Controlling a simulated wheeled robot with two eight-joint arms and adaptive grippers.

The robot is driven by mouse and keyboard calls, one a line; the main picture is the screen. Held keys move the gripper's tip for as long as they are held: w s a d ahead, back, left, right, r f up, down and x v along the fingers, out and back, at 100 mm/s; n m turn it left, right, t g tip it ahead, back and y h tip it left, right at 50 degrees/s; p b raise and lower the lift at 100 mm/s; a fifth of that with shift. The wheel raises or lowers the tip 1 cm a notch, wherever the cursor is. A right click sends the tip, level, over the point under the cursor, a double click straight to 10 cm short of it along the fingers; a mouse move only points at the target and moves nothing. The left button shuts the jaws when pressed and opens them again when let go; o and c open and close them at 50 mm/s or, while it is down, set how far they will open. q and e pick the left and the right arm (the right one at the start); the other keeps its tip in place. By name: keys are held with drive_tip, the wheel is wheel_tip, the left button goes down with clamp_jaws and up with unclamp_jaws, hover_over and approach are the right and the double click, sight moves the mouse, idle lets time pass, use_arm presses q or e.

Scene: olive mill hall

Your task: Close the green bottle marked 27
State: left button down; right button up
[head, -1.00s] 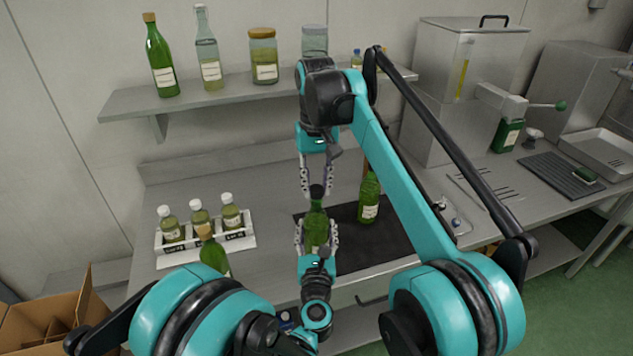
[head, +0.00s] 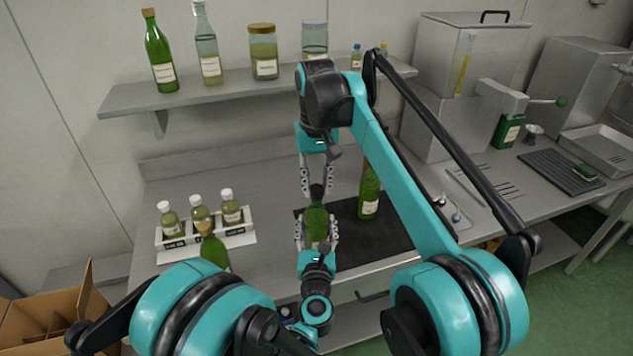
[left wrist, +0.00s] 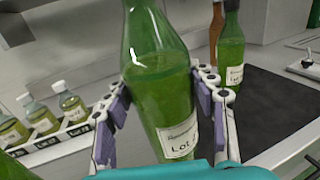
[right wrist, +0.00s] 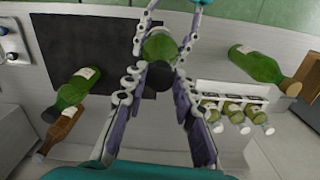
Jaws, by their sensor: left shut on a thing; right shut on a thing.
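A green bottle (head: 316,226) stands upright in my left gripper (head: 316,232), which is shut around its body. In the left wrist view this bottle (left wrist: 160,85) has a white label reading "Lot 2", the rest turned away. My right gripper (head: 317,188) comes down from above, shut on a black cap (head: 317,192) at the bottle's mouth. The cap (right wrist: 160,75) also shows between the fingers in the right wrist view, in line with the bottle. I cannot tell whether it is fully seated.
Another green bottle (head: 369,195) stands on the black mat (head: 375,242) to the right. A cork-coloured-topped green bottle (head: 213,250) stands front left, before a white rack (head: 243,240) of small bottles. A shelf (head: 190,103) with bottles and jars is behind. An open cardboard box (head: 45,315) is lower left.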

drive_tip(key=m, duration=0.3)
drive_tip(key=shift+m, duration=0.3)
drive_tip(key=m, duration=0.4)
drive_tip(key=shift+m, duration=0.3)
drive_tip(key=m, duration=0.7)
drive_tip(key=shift+w+a, duration=0.1)
drive_tip(key=m, duration=0.6)
drive_tip(key=shift+m, duration=0.4)
drive_tip(key=m, duration=0.4)
drive_tip(key=shift+w+m, duration=0.1)
drive_tip(key=shift+m, duration=0.2)
drive_tip(key=m, duration=0.3)
drive_tip(key=shift+f+m, duration=0.1)
drive_tip(key=shift+m, duration=0.3)
drive_tip(key=o, duration=0.7)
drive_tip(key=shift+o, duration=0.2)
